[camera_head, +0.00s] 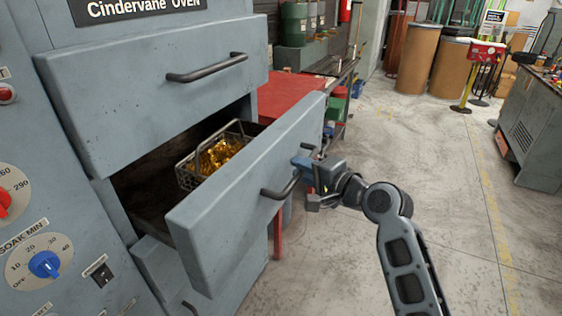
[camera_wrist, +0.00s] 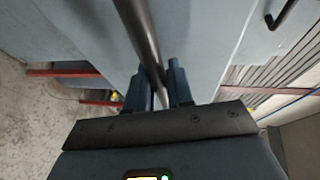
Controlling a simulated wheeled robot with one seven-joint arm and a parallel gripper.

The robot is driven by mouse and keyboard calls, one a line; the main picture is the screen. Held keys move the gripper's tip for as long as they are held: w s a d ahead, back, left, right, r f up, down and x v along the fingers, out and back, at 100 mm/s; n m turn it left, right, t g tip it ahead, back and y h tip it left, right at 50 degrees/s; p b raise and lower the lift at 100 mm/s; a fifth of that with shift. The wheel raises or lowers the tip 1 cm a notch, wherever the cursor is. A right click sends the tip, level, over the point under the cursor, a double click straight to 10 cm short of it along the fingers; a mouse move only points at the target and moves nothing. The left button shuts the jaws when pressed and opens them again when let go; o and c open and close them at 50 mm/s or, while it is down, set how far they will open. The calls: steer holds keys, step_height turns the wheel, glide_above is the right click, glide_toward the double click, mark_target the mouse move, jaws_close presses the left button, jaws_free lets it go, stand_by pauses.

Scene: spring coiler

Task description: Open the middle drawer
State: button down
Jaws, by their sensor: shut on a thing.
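The middle drawer (camera_head: 245,195) of the grey oven is pulled out, with its inside showing behind the front panel. A wire basket (camera_head: 212,160) with golden pieces sits inside it. The drawer's dark bar handle (camera_head: 283,188) is on its front. My gripper (camera_head: 305,181) is at the handle, in front of the panel. In the wrist view, the handle bar (camera_wrist: 143,40) runs between the two fingers of my gripper (camera_wrist: 160,88), which are shut on it. The fingertips' contact is partly hidden in the head view.
The upper drawer (camera_head: 150,90) is closed above, and a lower drawer (camera_head: 180,285) is below. A red table (camera_head: 290,95) stands behind the open drawer. Open concrete floor (camera_head: 440,160) lies to the right, with a grey cabinet (camera_head: 540,130) and brown drums (camera_head: 418,58) farther off.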

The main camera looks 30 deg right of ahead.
steer(key=s+d, duration=0.7)
steer(key=s, duration=0.3)
steer(key=shift+s+d, duration=0.2)
steer(key=shift+d, duration=0.05)
steer(key=c, duration=1.1)
jaws_free()
steer(key=shift+s, duration=0.1)
steer(key=v, duration=0.7)
steer(key=shift+s+b, duration=0.3)
steer(key=shift+b, duration=0.15)
